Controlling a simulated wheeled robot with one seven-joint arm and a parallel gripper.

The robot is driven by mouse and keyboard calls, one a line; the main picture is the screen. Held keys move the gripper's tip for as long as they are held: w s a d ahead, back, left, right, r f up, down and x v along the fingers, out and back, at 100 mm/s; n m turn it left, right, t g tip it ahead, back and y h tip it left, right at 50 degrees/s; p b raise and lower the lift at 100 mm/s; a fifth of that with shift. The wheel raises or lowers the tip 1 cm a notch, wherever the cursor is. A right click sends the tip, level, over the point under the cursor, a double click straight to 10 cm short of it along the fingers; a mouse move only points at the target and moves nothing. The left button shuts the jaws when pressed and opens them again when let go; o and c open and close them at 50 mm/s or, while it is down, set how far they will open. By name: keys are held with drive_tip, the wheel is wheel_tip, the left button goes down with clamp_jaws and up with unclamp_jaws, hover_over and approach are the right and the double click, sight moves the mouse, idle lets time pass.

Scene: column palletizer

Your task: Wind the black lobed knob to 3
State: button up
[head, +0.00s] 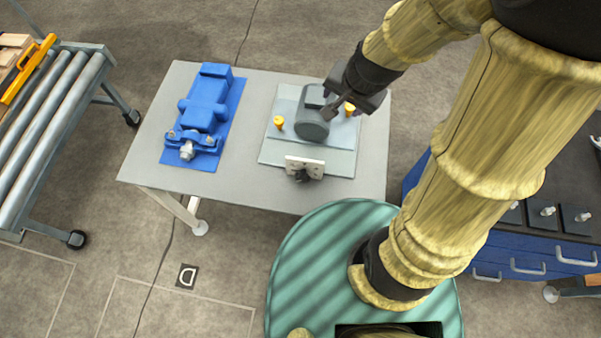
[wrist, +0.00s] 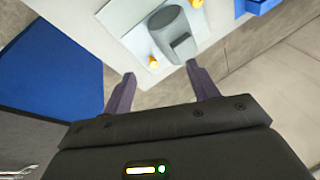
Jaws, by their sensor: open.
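The black lobed knob (head: 301,176) sits at the front edge of a light plate on the grey table, against a small white scale plate (head: 305,165). The scale's marks and the knob's setting are too small to read. My gripper (head: 352,106) is above the far right part of the light plate, behind and to the right of the knob and apart from it. In the wrist view my gripper (wrist: 161,69) is open, with its two dark fingers apart and nothing between them. I cannot make out the knob in the wrist view.
A grey rounded block (head: 312,122) stands on the light plate (head: 272,153) between yellow knobs (head: 279,122). A blue clamp-like device (head: 205,105) stands on the table's left. A roller conveyor (head: 45,130) is far left; a blue drawer cabinet (head: 520,255) is right.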

drive_tip(key=w+a+m+t+p, duration=0.1)
drive_tip(key=w+a+m+p, duration=0.1)
drive_tip(key=w+a+m, duration=0.45)
drive_tip(key=m+g+h+p, duration=0.3)
drive_tip(key=m+g+h, duration=0.25)
drive_tip(key=m, duration=2.05)
hover_over(300, 175)
drive_tip(key=a, duration=0.5)
wheel_tip(300, 175, down, 8)
drive_tip(key=shift+w+f+n+y, duration=0.1)
drive_tip(key=shift+w+n+y, duration=0.15)
drive_tip(key=shift+w, duration=0.2)
drive_tip(key=shift+d, duration=0.1)
drive_tip(key=b+x, duration=0.1)
drive_tip(key=x, duration=1.6)
drive_tip(key=shift+s+f+b, duration=0.2)
drive_tip(key=shift+b, duration=0.15)
